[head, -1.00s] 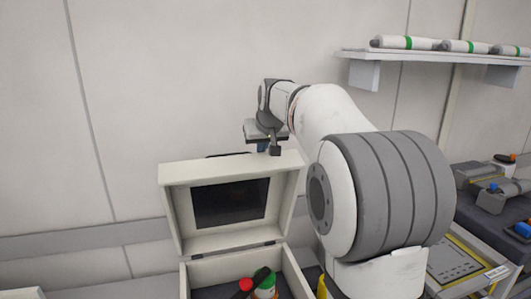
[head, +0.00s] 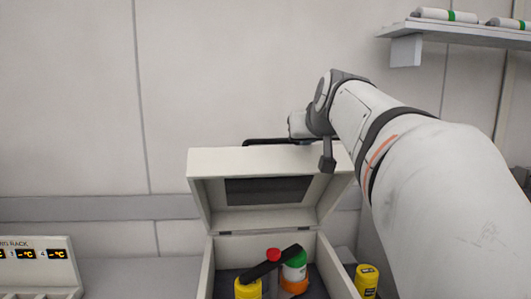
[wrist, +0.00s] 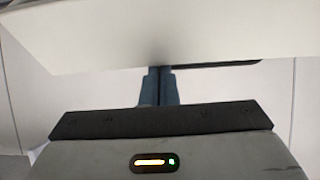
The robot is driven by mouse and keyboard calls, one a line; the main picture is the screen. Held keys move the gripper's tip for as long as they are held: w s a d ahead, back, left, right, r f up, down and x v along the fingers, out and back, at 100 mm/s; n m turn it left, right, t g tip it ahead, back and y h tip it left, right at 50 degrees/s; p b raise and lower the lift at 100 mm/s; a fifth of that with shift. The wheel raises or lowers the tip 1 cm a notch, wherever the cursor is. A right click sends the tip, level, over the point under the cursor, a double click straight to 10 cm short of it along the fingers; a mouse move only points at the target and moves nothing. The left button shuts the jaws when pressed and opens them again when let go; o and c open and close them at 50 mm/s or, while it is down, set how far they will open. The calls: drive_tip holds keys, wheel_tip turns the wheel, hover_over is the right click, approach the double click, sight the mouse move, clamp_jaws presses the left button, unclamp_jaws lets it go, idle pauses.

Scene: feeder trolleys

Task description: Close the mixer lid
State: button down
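The mixer lid (head: 225,160) stands raised and open, a pale cover with a dark window, hinged at the back of the mixer box (head: 206,270). A black bar handle (head: 262,142) runs along its top edge. My gripper (head: 300,140) is at the right part of that edge in the head view; its tips are hidden there. In the wrist view the blue fingers (wrist: 159,76) are together, close under the pale lid edge (wrist: 160,35). The black handle (wrist: 220,64) shows just right of the fingertips. I cannot tell whether they touch it.
Inside the box are a yellow container (head: 248,289), a green-capped container (head: 295,268), a red cap (head: 273,255) and a black bar. A yellow container (head: 367,279) stands right of the box. A rack (head: 40,265) is at left, a shelf (head: 460,32) at upper right.

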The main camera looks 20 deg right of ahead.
sight(313, 169)
drive_tip(key=s+f+b, duration=0.1)
drive_tip(key=s+b, duration=0.1)
drive_tip(key=b, duration=0.1)
drive_tip(key=s+a+f+t+b, duration=0.1)
drive_tip(key=s+f+b, duration=0.1)
drive_tip(key=b, duration=0.2)
drive_tip(key=s+f+t+b, duration=0.1)
drive_tip(key=s+f+b, duration=0.1)
drive_tip(key=b, duration=0.1)
drive_tip(key=shift+s+a, duration=0.15)
drive_tip(key=shift+s, duration=0.2)
drive_tip(key=shift+r+h, duration=0.1)
drive_tip(key=shift+h, duration=0.3)
drive_tip(key=shift+s, duration=0.1)
drive_tip(key=shift+s+r, duration=0.1)
